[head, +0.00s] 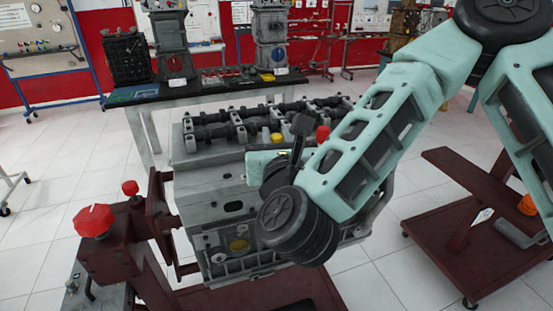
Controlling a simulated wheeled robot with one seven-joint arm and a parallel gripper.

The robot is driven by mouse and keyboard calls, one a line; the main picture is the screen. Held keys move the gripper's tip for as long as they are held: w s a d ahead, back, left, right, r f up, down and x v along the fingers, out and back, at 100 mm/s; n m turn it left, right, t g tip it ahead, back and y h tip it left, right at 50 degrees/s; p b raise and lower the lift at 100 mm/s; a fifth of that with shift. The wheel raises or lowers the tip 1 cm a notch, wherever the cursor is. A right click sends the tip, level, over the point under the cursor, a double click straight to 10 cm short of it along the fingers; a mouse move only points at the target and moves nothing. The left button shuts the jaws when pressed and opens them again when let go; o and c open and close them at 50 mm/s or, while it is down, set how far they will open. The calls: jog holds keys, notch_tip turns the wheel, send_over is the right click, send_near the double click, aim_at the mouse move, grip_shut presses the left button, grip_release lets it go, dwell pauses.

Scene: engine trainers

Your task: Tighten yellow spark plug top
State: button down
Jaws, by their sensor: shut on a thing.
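The engine (215,180) stands in a dark red stand. A yellow spark plug top (276,138) shows on its upper side, right of centre, and a red top (323,133) shows to the right of it. My gripper (290,162) is in front of the engine's upper edge, partly hidden by my own wrist and forearm. It is shut on a dark ratchet-like tool (302,126), whose wide end points up between the yellow and red tops. The tool's end looks apart from the yellow top, but I cannot tell the depth. My fingertips do not show clearly.
The engine stand has red knobs (95,220) at the left. A dark red cart (465,235) stands at the right. A black-topped table (205,88) with engine parts stands behind the engine. White tiled floor is free at the left.

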jog(key=m+h+b, duration=0.2)
jog(key=h+b, duration=0.1)
jog(key=b, duration=0.4)
jog(key=m+g+h+b, duration=0.1)
jog(key=m+h+b, duration=0.1)
jog(key=b, duration=0.5)
jog(key=f+m+g+h+b, duration=0.1)
jog(key=m+h+b, duration=0.1)
jog(key=h+b, duration=0.3)
jog(key=shift+a+m+b, duration=0.1)
jog(key=shift+m+b, duration=0.2)
jog(key=shift+b, duration=0.8)
jog(key=m+g+h+b, duration=0.1)
jog(key=b, duration=0.1)
jog(key=m+g+h+b, duration=0.1)
jog(key=b, duration=0.2)
jog(key=m+g+h+b, duration=0.1)
jog(key=b, duration=0.1)
jog(key=shift+r+h, duration=0.25)
jog(key=shift+h, duration=0.15)
jog(key=shift+r+m+g+h+b, duration=0.1)
jog(key=shift+m+g+h+b, duration=0.9)
jog(key=shift+b, duration=0.25)
jog(key=shift+r+m+g+h+b, duration=0.1)
jog(key=shift+m+g+h+b, duration=0.25)
jog(key=shift+m+g+h, duration=0.75)
jog(key=shift+m+g, duration=0.3)
jog(key=shift+g, duration=0.7)
